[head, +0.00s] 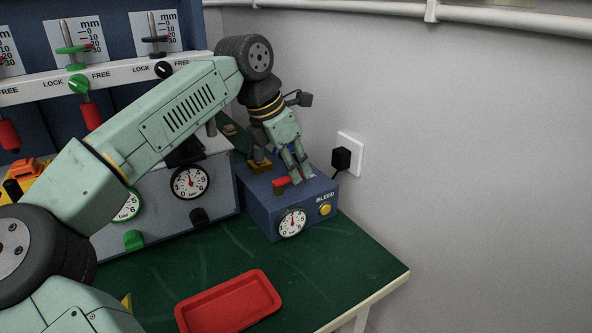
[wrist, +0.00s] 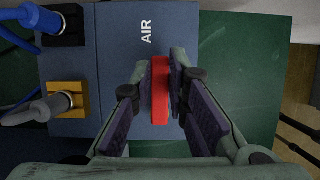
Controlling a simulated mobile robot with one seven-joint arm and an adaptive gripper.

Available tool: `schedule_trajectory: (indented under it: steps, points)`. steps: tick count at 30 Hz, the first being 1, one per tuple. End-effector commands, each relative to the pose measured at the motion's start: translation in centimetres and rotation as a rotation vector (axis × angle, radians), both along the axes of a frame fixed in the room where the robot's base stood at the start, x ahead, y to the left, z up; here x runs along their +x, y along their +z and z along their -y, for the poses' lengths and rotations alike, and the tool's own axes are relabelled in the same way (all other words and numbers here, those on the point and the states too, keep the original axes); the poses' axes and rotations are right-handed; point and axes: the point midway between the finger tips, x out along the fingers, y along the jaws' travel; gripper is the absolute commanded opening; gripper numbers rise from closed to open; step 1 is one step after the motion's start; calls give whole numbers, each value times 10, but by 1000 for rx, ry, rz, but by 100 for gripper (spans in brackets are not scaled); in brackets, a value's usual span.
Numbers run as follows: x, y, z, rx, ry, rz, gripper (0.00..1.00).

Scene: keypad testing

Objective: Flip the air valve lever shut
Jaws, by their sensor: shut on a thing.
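The air valve lever is a red bar (wrist: 160,90) on top of the blue box beside the "AIR" label in the wrist view. In the head view the red lever (head: 280,183) shows at the box's top, partly hidden by my gripper. My gripper (wrist: 167,85) has its fingers on both sides of the lever and is shut on it. In the head view my gripper (head: 294,180) points down onto the box top. The blue box (head: 262,213) has a round gauge (head: 292,222) and a yellow "BLEED" button (head: 325,209) on its front.
A brass fitting (wrist: 68,99) with a hose plug and a blue hose connector (wrist: 62,25) sit left of the lever. A red tray (head: 228,302) lies on the green table (head: 345,262). A wall socket with a black plug (head: 342,158) is right of the box.

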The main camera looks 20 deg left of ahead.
Motion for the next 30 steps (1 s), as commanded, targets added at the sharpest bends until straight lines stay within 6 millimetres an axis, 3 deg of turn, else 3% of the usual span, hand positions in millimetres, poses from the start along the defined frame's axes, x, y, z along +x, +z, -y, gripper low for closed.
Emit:
schedule_trajectory:
  steps: [9,10,18,30]
  points:
    - [1,0,-1,0,19,1,0]
    - [1,0,-1,0,19,1,16]
    - [0,0,-1,0,17,1,34]
    - [-1,6,-2,0,18,2,35]
